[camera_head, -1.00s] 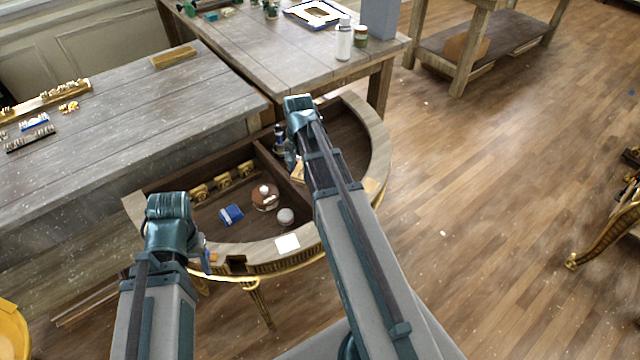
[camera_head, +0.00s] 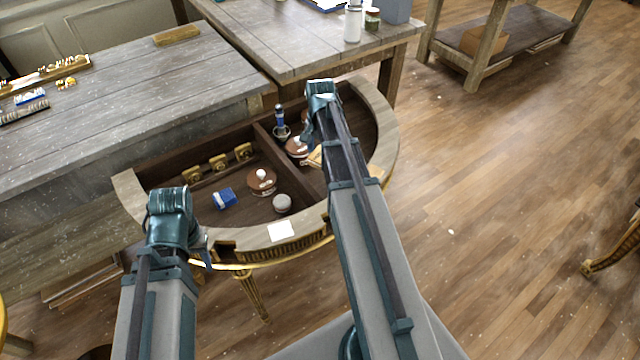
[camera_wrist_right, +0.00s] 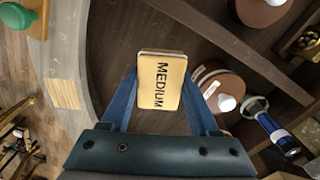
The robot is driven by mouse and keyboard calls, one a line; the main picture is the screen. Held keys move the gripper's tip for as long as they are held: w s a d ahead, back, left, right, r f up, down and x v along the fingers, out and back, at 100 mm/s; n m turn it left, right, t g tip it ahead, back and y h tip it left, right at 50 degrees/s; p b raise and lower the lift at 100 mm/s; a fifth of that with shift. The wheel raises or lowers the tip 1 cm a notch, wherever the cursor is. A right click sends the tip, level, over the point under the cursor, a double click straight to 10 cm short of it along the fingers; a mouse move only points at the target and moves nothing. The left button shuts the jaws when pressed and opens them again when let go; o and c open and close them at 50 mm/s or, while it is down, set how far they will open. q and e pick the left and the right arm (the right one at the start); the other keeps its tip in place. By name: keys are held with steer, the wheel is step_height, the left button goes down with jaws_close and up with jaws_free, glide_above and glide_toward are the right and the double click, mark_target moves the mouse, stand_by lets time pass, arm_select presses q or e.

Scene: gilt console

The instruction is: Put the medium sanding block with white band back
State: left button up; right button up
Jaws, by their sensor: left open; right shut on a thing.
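A tan sanding block (camera_wrist_right: 160,82) marked MEDIUM is held between the blue fingers of my right gripper (camera_wrist_right: 160,88) in the right wrist view. A thin pale strip shows along its top edge; most of any white band is hidden. In the head view, a tan piece of the block (camera_head: 316,158) shows beside my right arm, over the right part of the half-round console (camera_head: 383,135). I cannot tell whether it touches the console floor. My left gripper (camera_head: 206,258) is open and empty at the console's front left edge.
The left compartment holds a blue-and-white block (camera_head: 224,198), a brown round pad with a white knob (camera_head: 262,181), a grey round tin (camera_head: 282,203) and gilt pieces (camera_head: 218,163).

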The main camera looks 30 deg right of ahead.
mark_target(320, 183)
steer(key=shift+f+b, duration=4.85)
steer(key=shift+f, duration=0.1)
steer(key=shift+f, duration=0.25)
steer(key=o, duration=1.3)
steer(key=shift+r, duration=0.1)
step_height(320, 183, up, 12)
steer(key=p, duration=1.2)
steer(key=shift+r, duration=0.2)
